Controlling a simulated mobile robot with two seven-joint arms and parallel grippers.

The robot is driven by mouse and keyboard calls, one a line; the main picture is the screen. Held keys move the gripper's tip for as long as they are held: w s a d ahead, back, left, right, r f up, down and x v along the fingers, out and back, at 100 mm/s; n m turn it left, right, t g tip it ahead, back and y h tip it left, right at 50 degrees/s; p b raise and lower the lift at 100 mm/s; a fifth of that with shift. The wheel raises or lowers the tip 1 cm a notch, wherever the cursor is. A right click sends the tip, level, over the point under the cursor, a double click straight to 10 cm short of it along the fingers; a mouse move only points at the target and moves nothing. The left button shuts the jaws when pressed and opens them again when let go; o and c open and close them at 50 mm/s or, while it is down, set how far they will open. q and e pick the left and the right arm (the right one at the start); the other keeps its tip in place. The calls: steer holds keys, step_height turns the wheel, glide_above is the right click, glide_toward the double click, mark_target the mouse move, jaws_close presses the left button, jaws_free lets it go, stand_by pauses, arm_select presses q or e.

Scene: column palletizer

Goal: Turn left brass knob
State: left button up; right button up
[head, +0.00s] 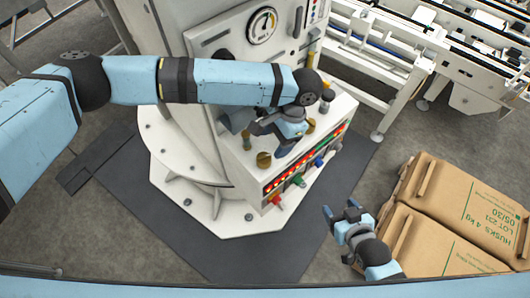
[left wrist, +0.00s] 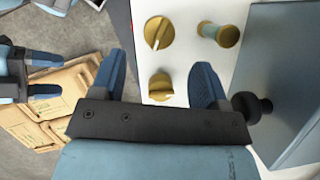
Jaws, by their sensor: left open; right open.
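Two brass knobs with raised grips are on the white control box. The left brass knob (head: 264,159) also shows in the left wrist view (left wrist: 158,32), beyond my fingertips. The right brass knob (head: 310,126) appears between my fingers in the left wrist view (left wrist: 160,88). My left gripper (head: 264,138) is open and empty above the box, and its two blue fingers (left wrist: 161,65) are spread apart. I cannot tell their height above the panel. My right gripper (head: 340,207) is open and empty in front of the box, low in the picture.
A brass post (left wrist: 218,33) and a black knob (left wrist: 251,107) stand on the box top. A gauge (head: 262,26) is on the machine column behind. Coloured buttons (head: 298,181) line the box front. Cardboard cartons (head: 470,205) lie at right, conveyors at the back right.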

mark_target(266, 155)
arm_select(q)
steer(key=p+x, duration=0.1)
steer(key=x, duration=0.6)
steer(key=c, duration=0.9)
